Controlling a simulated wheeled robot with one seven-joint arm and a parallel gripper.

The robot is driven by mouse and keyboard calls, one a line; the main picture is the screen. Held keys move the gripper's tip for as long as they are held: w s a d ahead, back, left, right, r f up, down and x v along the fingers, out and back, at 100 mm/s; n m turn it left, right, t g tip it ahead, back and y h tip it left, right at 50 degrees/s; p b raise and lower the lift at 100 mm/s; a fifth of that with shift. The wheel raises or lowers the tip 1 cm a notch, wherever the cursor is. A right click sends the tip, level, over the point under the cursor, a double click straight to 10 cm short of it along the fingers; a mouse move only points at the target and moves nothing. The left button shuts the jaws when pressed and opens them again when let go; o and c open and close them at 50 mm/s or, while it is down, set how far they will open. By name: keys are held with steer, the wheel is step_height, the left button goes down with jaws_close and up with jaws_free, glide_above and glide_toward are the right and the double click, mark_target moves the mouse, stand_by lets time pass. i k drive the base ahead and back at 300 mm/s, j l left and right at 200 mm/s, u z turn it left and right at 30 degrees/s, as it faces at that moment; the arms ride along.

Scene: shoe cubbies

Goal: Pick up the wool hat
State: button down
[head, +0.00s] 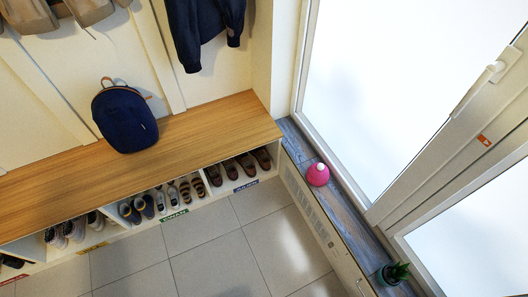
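The wool hat (317,175) is a bright pink, rounded hat with a pale pompom on top. It sits on the dark wooden sill ledge (345,211) beside the glazed door, right of the middle in the head view. Nothing touches it. My gripper is not in view.
A wooden bench (190,141) with shoe cubbies below holds a dark blue backpack (124,118). A dark jacket (203,30) hangs above. A small potted plant (393,273) stands at the ledge's near end. The tiled floor (215,255) is clear.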

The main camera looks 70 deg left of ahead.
mark_target(318, 174)
steer(key=u, duration=1.3)
steer(key=i+j+u, duration=0.25)
steer(key=i, duration=0.6)
steer(key=i+j+u, duration=0.3)
steer(key=i, duration=0.6)
steer(key=l, duration=0.1)
